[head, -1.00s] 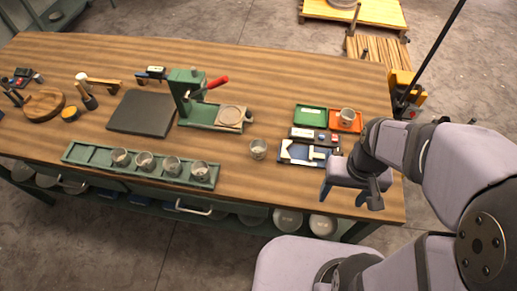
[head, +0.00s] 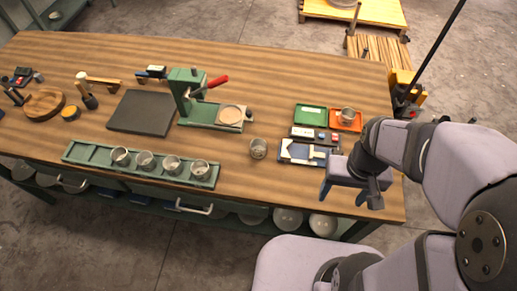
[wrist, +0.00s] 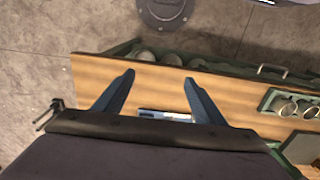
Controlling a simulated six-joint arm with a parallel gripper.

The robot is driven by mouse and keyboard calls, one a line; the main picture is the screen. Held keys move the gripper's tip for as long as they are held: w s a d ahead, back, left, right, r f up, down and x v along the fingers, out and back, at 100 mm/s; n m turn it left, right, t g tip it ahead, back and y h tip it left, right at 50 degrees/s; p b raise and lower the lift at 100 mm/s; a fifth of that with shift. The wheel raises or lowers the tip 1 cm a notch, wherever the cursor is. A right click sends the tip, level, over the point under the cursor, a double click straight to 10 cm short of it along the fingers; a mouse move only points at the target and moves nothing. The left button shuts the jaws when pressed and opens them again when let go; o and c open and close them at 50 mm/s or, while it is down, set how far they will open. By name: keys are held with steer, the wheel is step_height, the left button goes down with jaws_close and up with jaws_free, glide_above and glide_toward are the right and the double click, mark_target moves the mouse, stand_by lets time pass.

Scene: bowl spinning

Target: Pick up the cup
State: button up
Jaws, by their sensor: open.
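Two cups in a green rack show at the right of the wrist view (wrist: 288,108). My gripper (head: 350,202) is open and empty above the table's right front part. Its two blue fingers are spread apart in the wrist view (wrist: 158,80).
A green press (head: 190,95) with a red handle stands mid-table beside a dark mat (head: 142,112). A green tray (head: 310,117) and a blue-and-white tray (head: 308,152) lie near my gripper. Bowls (head: 288,220) sit on the shelf below.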

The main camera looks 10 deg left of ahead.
steer(key=w+a+n+b, duration=0.15)
steer(key=w+a, duration=0.25)
steer(key=w, duration=0.4)
steer(key=n+b, duration=0.2)
steer(key=b, duration=0.1)
glide_toward(259, 146)
steer(key=s+r, duration=0.1)
steer(key=s, duration=0.1)
steer(key=shift+f+m+p, duration=0.25)
steer(key=shift+f+p, duration=0.25)
steer(key=shift+f, duration=0.45)
steer(key=shift+s+d+f+p, duration=0.1)
steer(key=shift+f+p, duration=0.15)
steer(key=shift+p, duration=0.1)
steer(key=f+p, duration=0.2)
steer(key=f, duration=0.1)
steer(key=shift+s+d, duration=0.15)
steer(key=shift+s, duration=0.15)
steer(key=shift+f, duration=0.85)
steer(key=c, duration=1.1)
